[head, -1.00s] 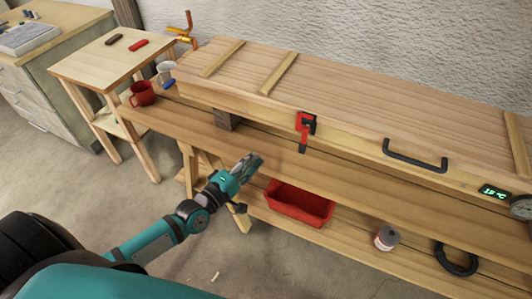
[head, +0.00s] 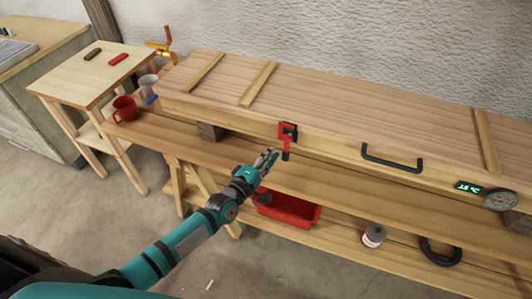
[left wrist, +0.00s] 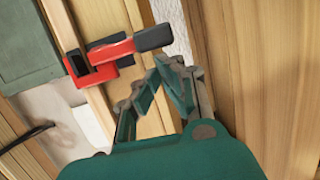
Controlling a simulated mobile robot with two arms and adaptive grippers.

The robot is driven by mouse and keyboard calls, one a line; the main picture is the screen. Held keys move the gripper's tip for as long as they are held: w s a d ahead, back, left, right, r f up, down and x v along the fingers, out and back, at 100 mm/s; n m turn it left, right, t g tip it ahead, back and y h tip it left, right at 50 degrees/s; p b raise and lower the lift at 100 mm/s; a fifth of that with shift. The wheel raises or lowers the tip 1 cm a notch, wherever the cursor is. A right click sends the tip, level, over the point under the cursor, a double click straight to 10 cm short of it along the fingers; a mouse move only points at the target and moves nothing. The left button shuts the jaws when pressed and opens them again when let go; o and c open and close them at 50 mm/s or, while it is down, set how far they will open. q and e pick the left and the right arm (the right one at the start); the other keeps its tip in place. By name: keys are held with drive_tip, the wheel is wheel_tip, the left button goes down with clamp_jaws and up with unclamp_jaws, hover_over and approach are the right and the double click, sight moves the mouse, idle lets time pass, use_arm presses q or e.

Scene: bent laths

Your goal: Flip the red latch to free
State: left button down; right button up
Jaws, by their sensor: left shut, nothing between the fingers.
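The red latch (head: 288,131) is on the front face of the long wooden box (head: 330,115). Its red arm points down and ends in a black tip. In the left wrist view the latch (left wrist: 108,53) lies just beyond my fingers, its black tip near them. My left gripper (head: 272,154) is shut and empty, just left of the latch's lower end. In the left wrist view its fingers (left wrist: 170,68) come together close below the black tip; I see no clear contact. My right gripper is not in view.
A black handle (head: 392,162), a lit display (head: 468,187) and a round gauge (head: 500,199) are on the box front to the right. The lower shelf holds a red tray (head: 290,210), a can (head: 373,235) and a black ring (head: 440,252). A red mug (head: 124,108) stands left.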

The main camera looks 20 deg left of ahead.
use_arm(q)
drive_tip(key=shift+d+f+n+b, duration=0.2)
drive_tip(key=shift+n+b, duration=0.2)
drive_tip(key=shift+b, duration=0.15)
drive_tip(key=shift+d+f+n+b, duration=0.1)
drive_tip(key=shift+d+n+b, duration=0.15)
drive_tip(key=shift+b, duration=0.2)
drive_tip(key=d+n+t+b, duration=0.1)
drive_tip(key=d+n+b, duration=0.1)
drive_tip(key=n+b, duration=0.1)
drive_tip(key=d+n+t+y+b, duration=0.1)
drive_tip(key=d+n+b, duration=0.1)
drive_tip(key=n+b, duration=0.2)
drive_tip(key=d+n+t+y+b, duration=0.1)
drive_tip(key=d+n+b, duration=0.2)
drive_tip(key=n, duration=0.3)
drive_tip(key=shift+s+b, duration=0.1)
drive_tip(key=shift+b, duration=0.5)
drive_tip(key=shift+d+r+n+y+b, duration=0.35)
drive_tip(key=shift+d+n+y, duration=0.1)
drive_tip(key=shift+n, duration=0.6)
drive_tip(key=shift+d+r+n+y+b, duration=0.35)
drive_tip(key=shift+d+n, duration=0.05)
drive_tip(key=shift+n, duration=0.6)
drive_tip(key=shift+s, duration=0.1)
